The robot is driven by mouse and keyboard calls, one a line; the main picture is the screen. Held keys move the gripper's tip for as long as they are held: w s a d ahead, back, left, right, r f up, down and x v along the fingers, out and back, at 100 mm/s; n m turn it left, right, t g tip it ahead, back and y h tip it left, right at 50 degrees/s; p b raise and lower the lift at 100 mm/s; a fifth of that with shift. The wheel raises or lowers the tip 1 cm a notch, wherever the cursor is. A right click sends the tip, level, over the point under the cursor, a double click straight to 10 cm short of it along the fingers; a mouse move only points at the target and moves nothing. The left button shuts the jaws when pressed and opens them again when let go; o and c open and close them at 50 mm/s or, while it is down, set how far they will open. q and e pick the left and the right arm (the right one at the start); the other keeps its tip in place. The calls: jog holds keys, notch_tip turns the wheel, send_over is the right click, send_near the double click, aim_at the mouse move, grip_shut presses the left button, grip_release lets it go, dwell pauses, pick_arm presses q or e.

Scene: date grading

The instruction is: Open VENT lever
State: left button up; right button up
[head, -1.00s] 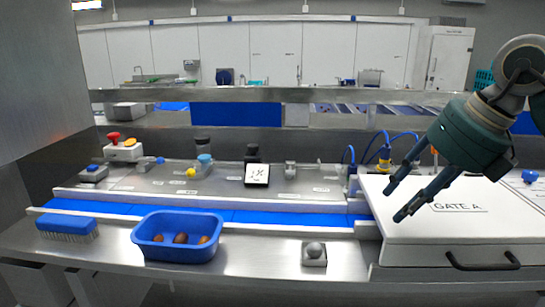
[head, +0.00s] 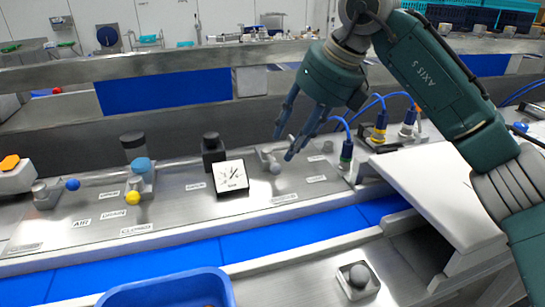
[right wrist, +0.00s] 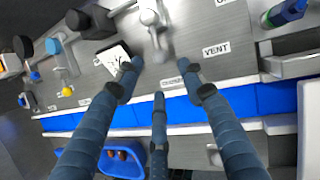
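A small metal lever with a grey ball knob (head: 275,168) stands on the steel control panel (head: 190,205), right of the square dial gauge (head: 231,177). In the right wrist view the lever (right wrist: 152,20) lies just ahead of my fingers, and the VENT label (right wrist: 216,50) is to its right. My right gripper (head: 287,146) is open and empty, with its fingers spread. Its fingertips are close to the lever in the head view; I cannot tell whether they touch it. The right wrist view shows the gripper (right wrist: 160,70) short of the lever. My left gripper is not in view.
Levers with a yellow knob (head: 132,198) and a blue knob (head: 73,184) stand to the left. Blue cables and connectors (head: 346,152) rise at the right, beside a white cover (head: 430,180). A blue conveyor (head: 190,254) and a blue bin (head: 165,288) lie in front.

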aim_at(278, 164)
jog(key=p+x, duration=0.2)
jog(key=x, duration=0.5)
jog(key=shift+a, duration=0.1)
jog(key=shift+w+a+f+p, duration=0.15)
jog(key=shift+f+p, duration=0.15)
jog(key=shift+f, duration=0.2)
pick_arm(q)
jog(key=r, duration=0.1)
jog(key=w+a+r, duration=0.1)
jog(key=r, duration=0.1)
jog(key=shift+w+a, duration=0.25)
pick_arm(e)
jog(key=c, duration=0.9)
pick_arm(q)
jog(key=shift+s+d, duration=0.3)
pick_arm(e)
grip_shut()
